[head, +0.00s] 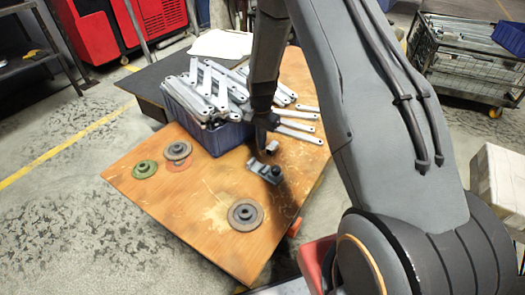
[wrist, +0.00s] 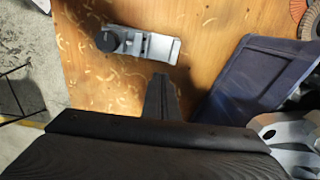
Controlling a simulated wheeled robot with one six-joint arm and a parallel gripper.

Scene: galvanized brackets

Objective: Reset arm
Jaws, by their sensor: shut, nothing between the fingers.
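My gripper (wrist: 160,82) is shut and empty. In the head view it points down over the wooden table, right of the blue bin, and its tip is partly hidden by the arm. In the wrist view its closed fingers point at a small metal clamp-like part with a black knob (wrist: 140,44), apart from them. The same part (head: 265,170) lies on the table just in front of the gripper in the head view.
A blue bin (head: 222,141) heaped with galvanized brackets (head: 206,88) stands on the wooden table (head: 205,205). More brackets (head: 300,127) lie right of it. Grinding discs (head: 245,214) lie on the table. A wire cart (head: 470,68) stands at back right.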

